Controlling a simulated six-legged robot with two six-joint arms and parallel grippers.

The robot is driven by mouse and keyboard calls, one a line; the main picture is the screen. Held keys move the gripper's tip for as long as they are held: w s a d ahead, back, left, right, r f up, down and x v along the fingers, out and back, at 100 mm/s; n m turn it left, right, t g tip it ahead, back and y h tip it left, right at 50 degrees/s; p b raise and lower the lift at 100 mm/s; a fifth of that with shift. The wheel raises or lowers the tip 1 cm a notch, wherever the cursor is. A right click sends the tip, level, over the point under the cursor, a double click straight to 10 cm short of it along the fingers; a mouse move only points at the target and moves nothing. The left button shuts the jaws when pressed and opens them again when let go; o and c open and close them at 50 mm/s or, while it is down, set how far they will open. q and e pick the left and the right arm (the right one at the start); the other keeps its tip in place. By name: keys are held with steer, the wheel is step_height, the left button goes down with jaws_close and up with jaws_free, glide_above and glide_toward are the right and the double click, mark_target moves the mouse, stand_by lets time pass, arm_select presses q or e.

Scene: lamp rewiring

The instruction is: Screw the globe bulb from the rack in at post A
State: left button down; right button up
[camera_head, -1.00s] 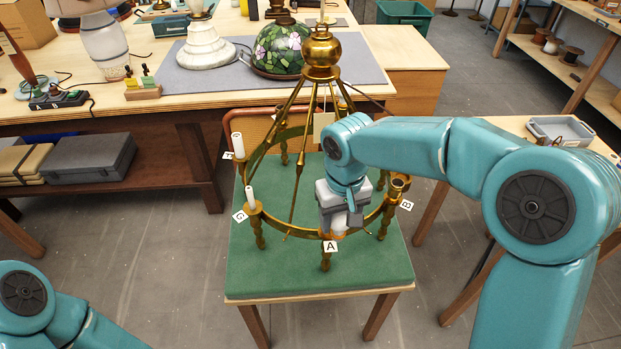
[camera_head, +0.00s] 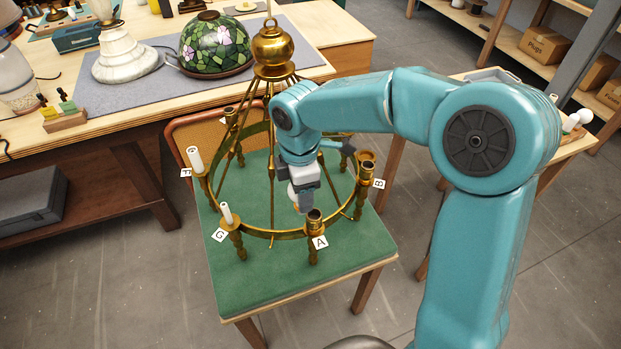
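The brass chandelier (camera_head: 272,233) stands on the green-topped table. Post A, marked by a white tag, has a brass socket (camera_head: 314,219) with an open top and no bulb in it. My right gripper (camera_head: 303,199) is inside the ring, just left of and behind post A. It appears shut on the white globe bulb (camera_head: 293,194), which shows partly at its left side; the fingers hide the rest. The bulb is apart from the socket. The bulb rack (camera_head: 570,128) is on the right side table, with white bulbs showing. My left gripper is out of view.
Posts G (camera_head: 227,213) and F (camera_head: 195,159) carry white candle sleeves. Post B (camera_head: 367,162) has a brass socket. The chandelier's slanting rods and central stem (camera_head: 272,47) rise close to my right arm. The green tabletop (camera_head: 265,285) in front is clear.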

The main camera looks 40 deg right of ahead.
steer(key=n, duration=0.2)
steer(key=s+d+r+n, duration=0.1)
steer(key=n, duration=0.1)
steer(key=shift+d, duration=0.3)
steer(key=f+n+b, duration=0.1)
steer(key=f, duration=0.1)
steer(key=d+f+n+b, duration=0.1)
steer(key=f, duration=0.1)
steer(key=shift+s+n+b, duration=0.2)
steer(key=shift+n+b, duration=0.1)
steer(key=shift+b, duration=0.1)
steer(key=shift+a, duration=0.1)
steer(key=shift+f, duration=0.15)
stand_by(0.7)
